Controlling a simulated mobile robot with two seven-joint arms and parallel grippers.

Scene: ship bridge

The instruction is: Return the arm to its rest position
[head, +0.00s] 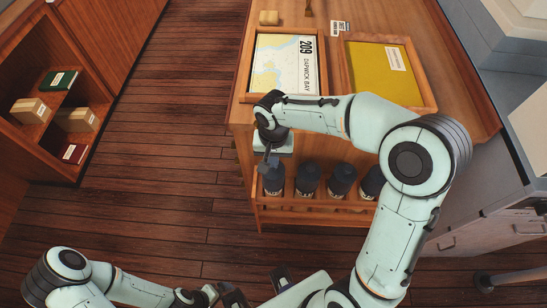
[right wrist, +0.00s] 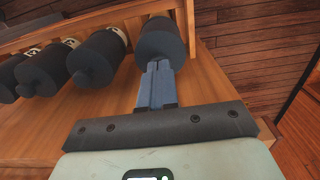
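My right arm reaches over the wooden chart table. Its gripper (head: 267,163) points down at the leftmost dark cylinder (head: 272,180) in the rack on the table's near side. In the right wrist view my right gripper's fingers (right wrist: 156,80) are together with nothing visible between them. Their tips overlap the same cylinder (right wrist: 160,42) in the picture; I cannot tell whether they touch it. My left arm is low at the bottom left, and its gripper (head: 232,296) is partly cut off at the bottom edge, its fingers unclear.
The rack (head: 310,212) holds several dark cylinders. A chart (head: 283,66) and a yellow folder (head: 380,72) lie in wooden trays on the table. A shelf (head: 28,88) with books and boxes stands at left, a grey console (head: 500,170) at right. The floor between shelf and table is clear.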

